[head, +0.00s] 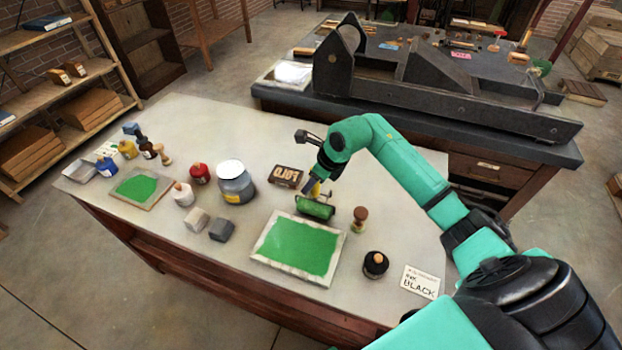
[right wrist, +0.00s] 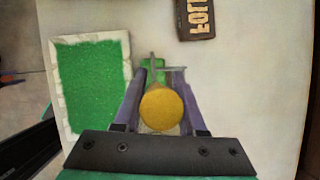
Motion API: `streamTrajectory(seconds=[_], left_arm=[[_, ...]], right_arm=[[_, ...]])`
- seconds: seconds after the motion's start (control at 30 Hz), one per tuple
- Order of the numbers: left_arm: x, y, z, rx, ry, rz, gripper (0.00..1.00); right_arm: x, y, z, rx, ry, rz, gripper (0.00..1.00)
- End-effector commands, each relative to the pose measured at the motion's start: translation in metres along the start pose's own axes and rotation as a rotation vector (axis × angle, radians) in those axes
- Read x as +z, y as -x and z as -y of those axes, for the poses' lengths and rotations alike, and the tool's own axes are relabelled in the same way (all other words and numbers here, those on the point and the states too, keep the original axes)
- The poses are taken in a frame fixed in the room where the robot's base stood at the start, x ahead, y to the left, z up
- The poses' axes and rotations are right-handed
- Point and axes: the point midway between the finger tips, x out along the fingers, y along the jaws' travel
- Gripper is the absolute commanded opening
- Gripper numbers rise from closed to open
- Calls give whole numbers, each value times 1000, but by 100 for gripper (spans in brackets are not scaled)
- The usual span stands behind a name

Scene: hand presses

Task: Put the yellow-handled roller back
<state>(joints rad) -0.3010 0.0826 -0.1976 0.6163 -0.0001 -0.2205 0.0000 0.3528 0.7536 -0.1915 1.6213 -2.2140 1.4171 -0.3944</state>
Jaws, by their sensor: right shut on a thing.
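My right gripper (head: 314,186) is shut on the yellow-handled roller, whose yellow handle (head: 317,189) points up between the fingers. Its green roller drum (head: 314,208) hangs at the far edge of the large green ink slab (head: 296,248); I cannot tell whether it touches the table. In the right wrist view the round yellow handle end (right wrist: 161,109) sits between the fingers (right wrist: 163,98), with the green drum (right wrist: 153,74) partly hidden below. The slab (right wrist: 90,82) lies to its left there. My left gripper does not show.
A dark block marked FOLD (head: 288,176) lies just behind the roller. A small wooden-topped item (head: 360,216) and a black bottle (head: 375,264) stand to the right, near the BLACK card (head: 420,282). A grey jar (head: 235,186) and several bottles stand left.

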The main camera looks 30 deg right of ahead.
Motion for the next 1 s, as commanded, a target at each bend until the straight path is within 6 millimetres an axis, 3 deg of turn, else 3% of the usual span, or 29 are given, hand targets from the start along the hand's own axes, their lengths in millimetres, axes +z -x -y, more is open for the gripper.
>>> streamTrajectory(seconds=[0.13,0.9,0.93,1.0], left_arm=[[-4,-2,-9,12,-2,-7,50],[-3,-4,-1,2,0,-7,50],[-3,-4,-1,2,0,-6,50],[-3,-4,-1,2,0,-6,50]], right_arm=[[0,-2,0,-1,0,3,0],[-2,-5,0,-1,1,2,0],[-2,-5,0,-1,1,2,48],[-2,-5,0,0,1,2,75]])
